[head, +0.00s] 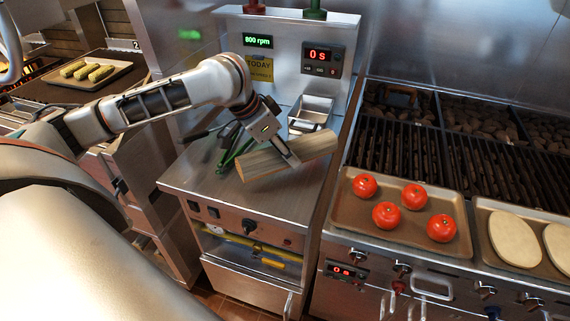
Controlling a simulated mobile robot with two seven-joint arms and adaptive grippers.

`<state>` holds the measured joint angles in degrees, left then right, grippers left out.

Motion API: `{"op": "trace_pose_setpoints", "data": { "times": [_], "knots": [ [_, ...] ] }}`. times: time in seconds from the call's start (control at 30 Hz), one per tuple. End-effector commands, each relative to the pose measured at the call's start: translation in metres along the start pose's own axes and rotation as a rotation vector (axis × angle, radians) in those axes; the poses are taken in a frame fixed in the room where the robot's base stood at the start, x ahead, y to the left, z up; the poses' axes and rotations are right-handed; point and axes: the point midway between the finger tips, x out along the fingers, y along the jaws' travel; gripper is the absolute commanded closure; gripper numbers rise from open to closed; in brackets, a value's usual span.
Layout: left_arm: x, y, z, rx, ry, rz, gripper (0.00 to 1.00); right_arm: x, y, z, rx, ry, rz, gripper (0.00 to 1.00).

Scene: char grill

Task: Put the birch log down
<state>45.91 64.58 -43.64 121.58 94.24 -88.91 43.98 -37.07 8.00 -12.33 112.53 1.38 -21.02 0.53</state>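The birch log (260,163) is a pale, rounded piece of wood over the steel counter (240,197), its right end tilted toward the back right. My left gripper (291,160) reaches across the log's middle from above, its fingers against the wood, and looks shut on it. The finger on the far side is hidden. I cannot tell whether the log touches the counter or is held just above it. My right gripper is not in view.
Green-handled tongs (232,150) lie behind the log's left end, and a small metal pan (311,113) stands behind it. To the right are the grill grates (400,140), a tray (350,208) with several tomatoes, and a tray (484,222) with flatbreads. The counter's front is clear.

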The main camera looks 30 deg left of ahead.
Motion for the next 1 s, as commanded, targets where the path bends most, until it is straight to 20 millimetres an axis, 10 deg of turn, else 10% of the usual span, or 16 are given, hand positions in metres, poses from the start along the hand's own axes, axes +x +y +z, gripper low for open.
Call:
{"op": "trace_pose_setpoints", "data": {
  "times": [0.67, 0.7, 0.73, 1.0],
  "knots": [
    [0.035, 0.0, 0.02, 0.0, 0.001, 0.0, 0.94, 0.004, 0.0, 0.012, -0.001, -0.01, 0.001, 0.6],
    [0.036, 0.0, 0.021, 0.0, -0.002, 0.0, 0.52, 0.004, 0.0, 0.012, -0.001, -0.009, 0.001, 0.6],
    [0.036, 0.0, 0.021, 0.0, -0.002, 0.0, 0.44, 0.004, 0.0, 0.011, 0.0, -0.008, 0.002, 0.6],
    [0.036, 0.0, 0.021, 0.0, -0.001, 0.0, 0.41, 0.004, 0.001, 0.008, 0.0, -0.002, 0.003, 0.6]
  ]
}}
